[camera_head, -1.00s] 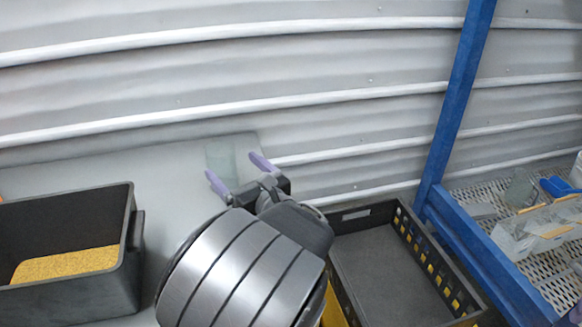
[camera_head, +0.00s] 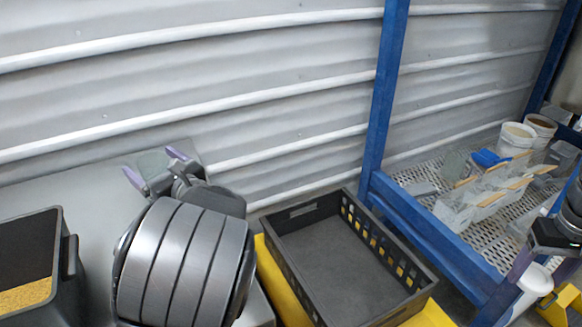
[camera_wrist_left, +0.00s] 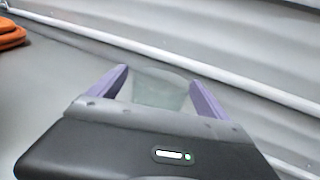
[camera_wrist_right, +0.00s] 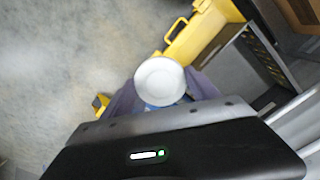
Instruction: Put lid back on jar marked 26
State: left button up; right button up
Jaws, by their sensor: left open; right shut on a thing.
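A clear, faintly green jar (camera_head: 153,163) stands near the back edge of the grey table by the corrugated wall. No number on it is readable. My left gripper (camera_head: 153,166) is open, with its purple fingers on either side of the jar; in the left wrist view the jar (camera_wrist_left: 158,90) shows between the fingers. I cannot tell whether they touch it. My right gripper (camera_head: 541,272), at the right edge of the head view, is shut on a white round object (camera_wrist_right: 160,80). I cannot tell whether this object is a lid or a tub.
A black bin (camera_head: 62,285) with yellow grain stands at the left. An empty black crate (camera_head: 290,218) stands right of the table on something yellow. A blue-framed mesh shelf (camera_head: 430,235) holds clear containers and white buckets (camera_head: 515,138). Orange items (camera_wrist_left: 12,35) lie left of the jar.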

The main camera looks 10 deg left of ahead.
pick_arm(q)
jog(key=x, duration=0.2)
jog(key=shift+w+a, duration=0.15)
jog(key=shift+a, duration=0.15)
dwell(0.3)
grip_shut()
dwell(0.9)
